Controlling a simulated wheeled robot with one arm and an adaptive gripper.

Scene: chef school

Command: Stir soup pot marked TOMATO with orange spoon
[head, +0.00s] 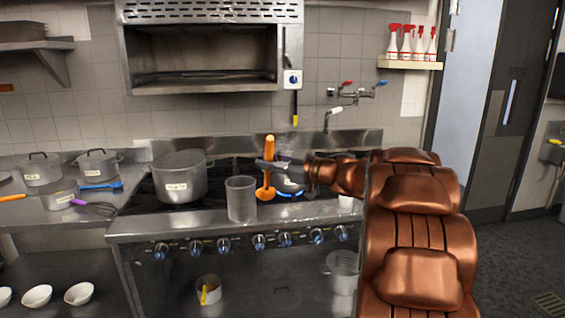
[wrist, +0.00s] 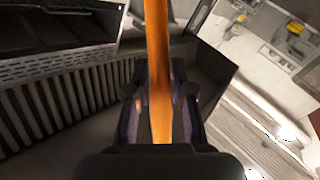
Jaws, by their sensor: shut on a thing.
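The orange spoon (head: 269,150) is upright in my gripper (head: 268,164), bowl end down, above the stove top. My gripper is shut on its handle; in the wrist view the orange handle (wrist: 159,70) runs between the fingers (wrist: 160,105). A large grey pot (head: 180,180) with a white label stands on the stove to the left of the spoon. Smaller labelled pots (head: 42,172) (head: 98,166) (head: 60,197) stand on the left counter. The label writing is too small to read, so I cannot tell which pot is marked TOMATO.
A tall grey container (head: 241,200) stands at the stove's front edge, between the large pot and the spoon. A blue utensil (head: 102,186) and a purple-handled whisk (head: 92,207) lie on the left counter. Spray bottles (head: 406,45) stand on a high shelf.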

